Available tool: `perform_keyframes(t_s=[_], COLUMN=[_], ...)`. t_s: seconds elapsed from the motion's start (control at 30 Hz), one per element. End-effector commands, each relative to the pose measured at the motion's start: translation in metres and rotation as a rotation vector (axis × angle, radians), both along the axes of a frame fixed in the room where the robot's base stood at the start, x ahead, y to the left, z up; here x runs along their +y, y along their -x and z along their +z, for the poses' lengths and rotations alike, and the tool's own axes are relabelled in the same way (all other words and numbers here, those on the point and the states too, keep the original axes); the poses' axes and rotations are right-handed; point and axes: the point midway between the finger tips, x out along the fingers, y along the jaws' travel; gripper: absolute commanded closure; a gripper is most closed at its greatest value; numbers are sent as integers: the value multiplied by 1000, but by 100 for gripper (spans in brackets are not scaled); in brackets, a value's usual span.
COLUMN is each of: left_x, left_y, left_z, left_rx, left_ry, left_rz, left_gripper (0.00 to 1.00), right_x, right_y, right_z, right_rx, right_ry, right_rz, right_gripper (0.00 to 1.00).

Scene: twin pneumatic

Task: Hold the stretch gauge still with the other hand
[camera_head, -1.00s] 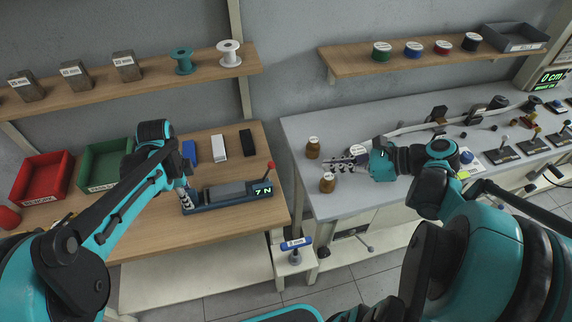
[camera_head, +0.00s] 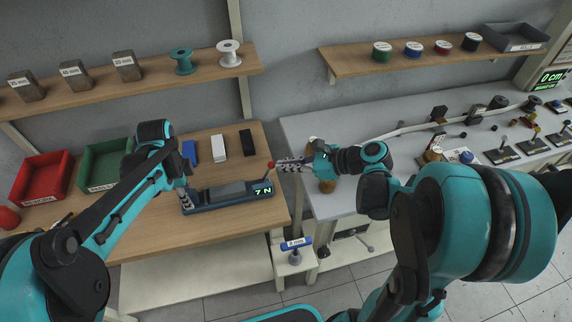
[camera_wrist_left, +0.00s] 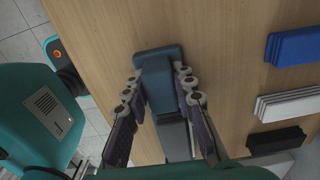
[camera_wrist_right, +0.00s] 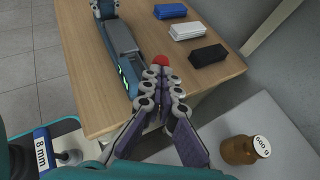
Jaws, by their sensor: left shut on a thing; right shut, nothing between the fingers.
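The stretch gauge (camera_head: 225,198) is a long dark-blue device lying on the wooden table, with a grey top block and a lit display reading 7 N. A lever with a red knob (camera_head: 271,165) stands at its right end. My left gripper (camera_head: 185,203) is shut on the gauge's left end; in the left wrist view its fingers sit on either side of the blue end block (camera_wrist_left: 158,62). My right gripper (camera_head: 279,165) is shut and empty, its tips close by the red knob. In the right wrist view the knob (camera_wrist_right: 160,60) shows just beyond the fingertips; contact is unclear.
Blue (camera_head: 218,149), white (camera_head: 220,148) and black (camera_head: 247,142) blocks lie behind the gauge. Red (camera_head: 42,177) and green (camera_head: 104,163) bins stand at the left. A brown 600 g weight (camera_wrist_right: 240,150) stands on the grey bench (camera_head: 300,130), across a gap from the table.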

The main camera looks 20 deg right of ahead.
Motion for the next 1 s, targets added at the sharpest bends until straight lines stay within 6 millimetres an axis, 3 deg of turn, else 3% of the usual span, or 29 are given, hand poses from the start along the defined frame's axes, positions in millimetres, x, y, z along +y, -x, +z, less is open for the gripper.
perform_keyframes(t_s=[1.0], left_x=[0], left_y=[0], left_z=[0], left_rx=[0], left_ry=[0], left_rz=[0], left_gripper=[100], right_x=[12], right_y=[-1], right_z=[7], right_rx=[10], right_ry=[114], right_rz=[1], right_gripper=[100])
